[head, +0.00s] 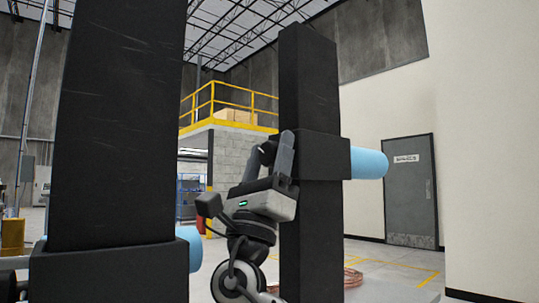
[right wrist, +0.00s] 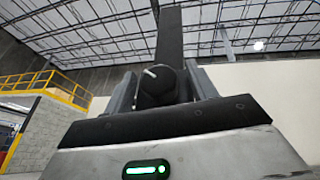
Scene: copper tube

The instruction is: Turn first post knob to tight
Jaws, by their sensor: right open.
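A black knob with a white pointer mark (right wrist: 156,86) shows in the right wrist view, in front of a tall black post (right wrist: 170,35). My right gripper (right wrist: 160,90) is open, with one finger on each side of the knob; I cannot tell whether they touch it. The white mark slants up to the left. In the head view my right gripper (head: 275,146) is at the left side of the collar (head: 320,158) on the farther black post (head: 308,80). The knob is hard to make out there. My left gripper is not in view.
A nearer black post (head: 118,130) with its own collar (head: 110,273) fills much of the left. A light blue cylinder (head: 368,163) sticks out right of the farther collar. A coil of copper tube (head: 352,277) lies on the floor behind. A grey door (head: 408,190) stands farther back.

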